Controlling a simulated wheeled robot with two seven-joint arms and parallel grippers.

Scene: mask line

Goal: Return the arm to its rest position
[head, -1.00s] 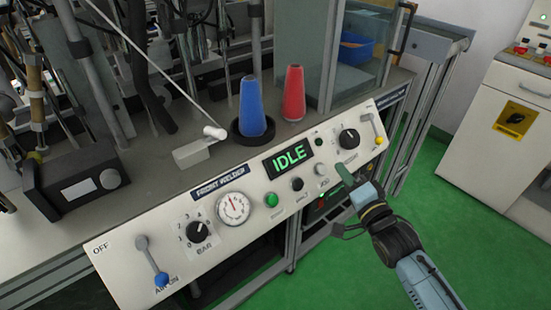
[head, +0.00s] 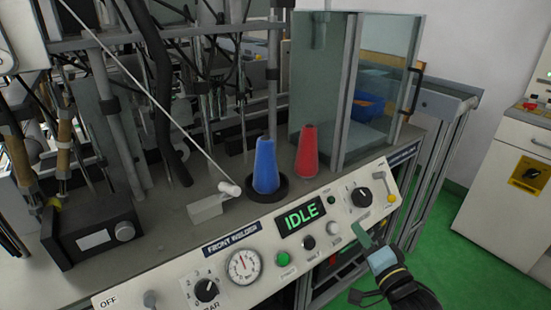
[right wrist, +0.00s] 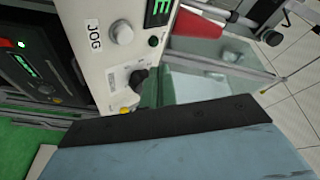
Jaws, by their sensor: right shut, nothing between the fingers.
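My right gripper (head: 362,236) is shut and empty. In the head view it is just in front of the right part of the control panel (head: 330,222), below the black knob (head: 362,197); I cannot tell whether it touches the panel. My right arm comes in from the bottom right. In the right wrist view the panel (right wrist: 95,60) shows at the upper left with a JOG label, a knob and a yellow-tipped lever (right wrist: 128,107). The fingertips are not clear there. My left gripper is in neither view.
A blue cone (head: 266,168) stands in a black ring and a red cone (head: 307,152) beside it on the bench. The display (head: 302,214) reads IDLE. A glass cabinet (head: 385,75) stands behind on the right. Green floor (head: 440,250) is open to the right.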

